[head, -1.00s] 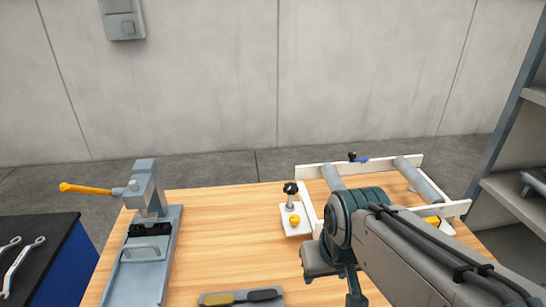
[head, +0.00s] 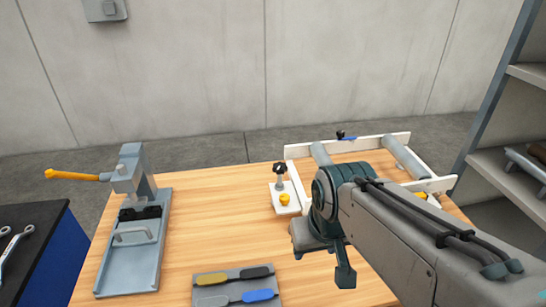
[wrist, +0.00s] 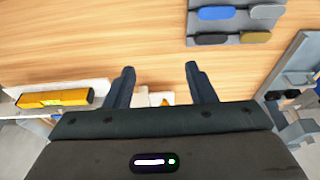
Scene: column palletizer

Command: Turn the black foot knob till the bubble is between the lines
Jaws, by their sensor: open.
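A grey press with an orange lever (head: 72,175) stands on the left of the table. A grey tray (head: 205,293) with blue, black and yellow handled tools lies at the front. A shelf (head: 500,185) is at the right. The table (head: 215,225) between press and foot plate is clear.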

